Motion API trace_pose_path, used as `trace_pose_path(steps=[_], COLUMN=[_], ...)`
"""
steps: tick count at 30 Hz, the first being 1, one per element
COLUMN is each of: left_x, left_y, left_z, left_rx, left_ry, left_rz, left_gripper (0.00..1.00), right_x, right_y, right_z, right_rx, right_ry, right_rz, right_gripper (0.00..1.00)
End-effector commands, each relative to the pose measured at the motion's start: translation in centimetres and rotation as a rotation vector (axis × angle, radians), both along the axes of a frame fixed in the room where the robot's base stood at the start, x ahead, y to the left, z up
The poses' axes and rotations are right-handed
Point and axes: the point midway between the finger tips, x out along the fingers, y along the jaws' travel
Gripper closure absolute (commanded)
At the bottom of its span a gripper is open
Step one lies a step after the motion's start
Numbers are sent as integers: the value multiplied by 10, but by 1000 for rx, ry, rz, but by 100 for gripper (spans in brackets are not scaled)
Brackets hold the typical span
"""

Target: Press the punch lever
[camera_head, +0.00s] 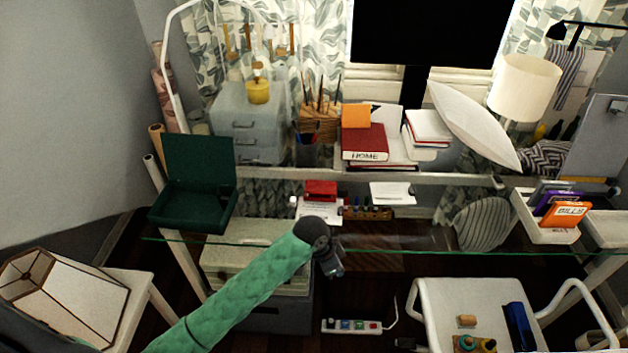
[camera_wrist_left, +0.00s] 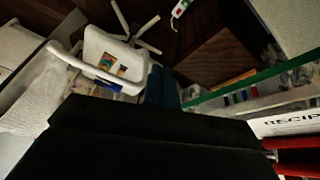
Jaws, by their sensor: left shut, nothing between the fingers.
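A small red object (camera_head: 321,190), which looks like the punch, sits on a white paper or booklet (camera_head: 318,209) on the glass desk. Its lever is too small to make out. My left gripper (camera_head: 334,268) is in front of and below it in the head view, apart from it, shut and empty. In the left wrist view, a red part (camera_wrist_left: 298,160) shows at the right edge beside a white lettered surface (camera_wrist_left: 290,124). My dark gripper body fills the lower middle of that view. My right gripper is not in view.
The glass desk edge (camera_head: 450,252) runs across the scene. A green open box (camera_head: 190,205) stands at left, and a bin of books (camera_head: 548,231) at right. A white cart (camera_head: 450,300) carries a blue object (camera_head: 519,327). A power strip (camera_head: 352,326) lies on the floor.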

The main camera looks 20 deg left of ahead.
Motion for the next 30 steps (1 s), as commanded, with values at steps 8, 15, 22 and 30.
trace_pose_path(steps=[8,15,22,30], left_x=[40,77,115,160], left_y=[4,16,35,65], left_z=[33,51,76,114], left_rx=[19,34,49,64], left_ry=[-1,9,22,41], left_rz=[-143,-230,-308,-377], left_gripper=[100,100,100,100], right_x=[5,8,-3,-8], right_y=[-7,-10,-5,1], right_z=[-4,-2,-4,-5], right_rx=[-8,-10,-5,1], right_ry=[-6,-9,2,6], right_rz=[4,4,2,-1], right_gripper=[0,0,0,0])
